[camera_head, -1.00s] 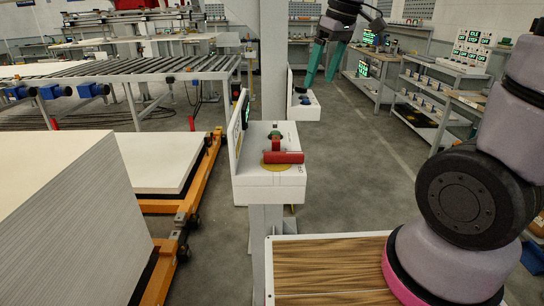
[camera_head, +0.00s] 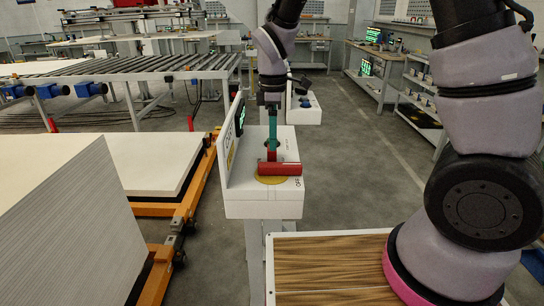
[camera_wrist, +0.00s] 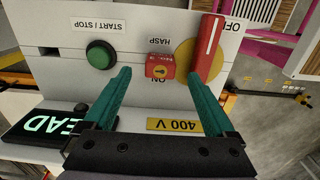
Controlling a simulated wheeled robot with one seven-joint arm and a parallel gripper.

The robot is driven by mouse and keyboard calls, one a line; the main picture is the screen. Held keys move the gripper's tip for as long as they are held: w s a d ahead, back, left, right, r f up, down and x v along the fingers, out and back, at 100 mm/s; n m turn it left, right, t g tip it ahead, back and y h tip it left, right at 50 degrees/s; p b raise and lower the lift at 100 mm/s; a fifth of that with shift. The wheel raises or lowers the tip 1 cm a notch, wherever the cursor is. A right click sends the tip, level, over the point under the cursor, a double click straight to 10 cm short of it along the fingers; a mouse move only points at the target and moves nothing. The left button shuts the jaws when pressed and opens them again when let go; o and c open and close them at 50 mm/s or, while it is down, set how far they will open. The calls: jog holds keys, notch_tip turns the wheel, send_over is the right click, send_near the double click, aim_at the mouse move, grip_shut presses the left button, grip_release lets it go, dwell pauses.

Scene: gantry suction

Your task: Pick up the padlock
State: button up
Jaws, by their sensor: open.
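In the head view the padlock (camera_head: 271,154) shows as a red patch just behind the red switch handle (camera_head: 280,168). My gripper (camera_wrist: 161,76) is open, with its teal fingers to either side of the padlock in the wrist view and not closed on it. In the head view my gripper (camera_head: 272,128) points down over the box; its fingers overlap there, so the exact height is unclear.
The red handle (camera_wrist: 207,50) on its yellow disc stands close to the right fingertip. A green START/STOP button (camera_wrist: 101,54) is near the left finger. An upright panel with a lit sign (camera_head: 241,117) borders the box. A wood-topped surface (camera_head: 330,265) lies in front.

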aim_at(272, 159)
notch_tip(272, 159, down, 5)
jog(key=shift+a+r, duration=0.1)
jog(key=shift+a, duration=0.05)
grip_shut()
jog(key=shift+r, duration=0.15)
